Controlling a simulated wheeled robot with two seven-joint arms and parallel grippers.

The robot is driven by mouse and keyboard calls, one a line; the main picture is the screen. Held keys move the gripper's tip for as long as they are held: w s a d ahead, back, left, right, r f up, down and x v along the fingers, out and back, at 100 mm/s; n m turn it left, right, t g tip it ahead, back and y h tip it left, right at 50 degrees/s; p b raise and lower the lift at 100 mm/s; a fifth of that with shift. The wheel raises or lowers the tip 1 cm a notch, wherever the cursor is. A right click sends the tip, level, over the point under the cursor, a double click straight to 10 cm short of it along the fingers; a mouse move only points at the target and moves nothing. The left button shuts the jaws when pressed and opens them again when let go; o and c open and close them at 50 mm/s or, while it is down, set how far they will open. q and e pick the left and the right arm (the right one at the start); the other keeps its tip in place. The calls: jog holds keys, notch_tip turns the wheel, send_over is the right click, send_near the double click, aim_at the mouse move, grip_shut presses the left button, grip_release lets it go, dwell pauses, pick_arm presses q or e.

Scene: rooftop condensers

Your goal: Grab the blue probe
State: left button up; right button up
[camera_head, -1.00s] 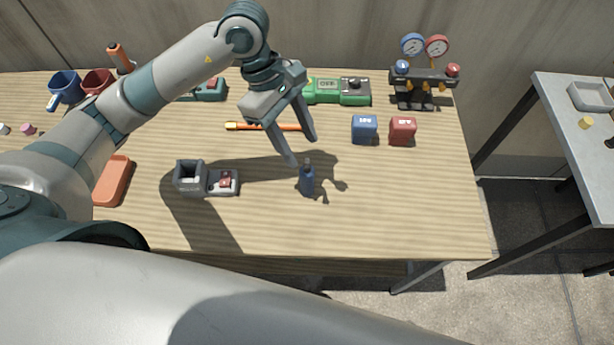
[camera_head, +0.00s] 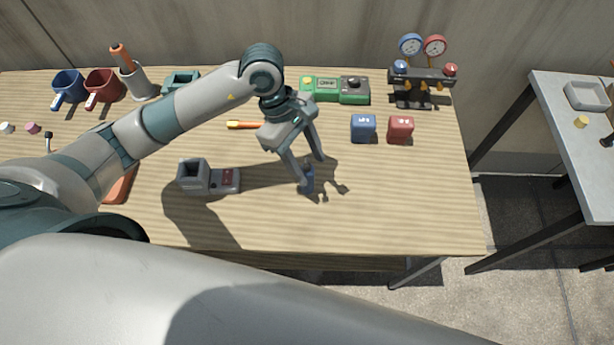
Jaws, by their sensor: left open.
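The blue probe (camera_head: 309,182) stands upright on the wooden table, near the middle front. My left gripper (camera_head: 313,175) is open and reaches down from above. One finger is in front of the probe's left side and partly hides it; the other finger is behind and to the right. I cannot tell whether either finger touches the probe. My right gripper is not in view.
A grey holder (camera_head: 208,178) stands left of the probe. Blue (camera_head: 363,128) and red (camera_head: 400,130) blocks stand behind right, with a gauge manifold (camera_head: 423,75) beyond. A green device (camera_head: 336,90) is at the back. The table right of the probe is clear.

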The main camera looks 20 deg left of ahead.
aim_at(313, 178)
pick_arm(q)
jog(key=p+x, duration=0.2)
jog(key=x, duration=0.1)
jog(key=shift+s+f, duration=0.15)
jog(key=shift+f, duration=0.15)
jog(key=shift+d+f, duration=0.15)
jog(key=shift+f, duration=0.35)
grip_shut()
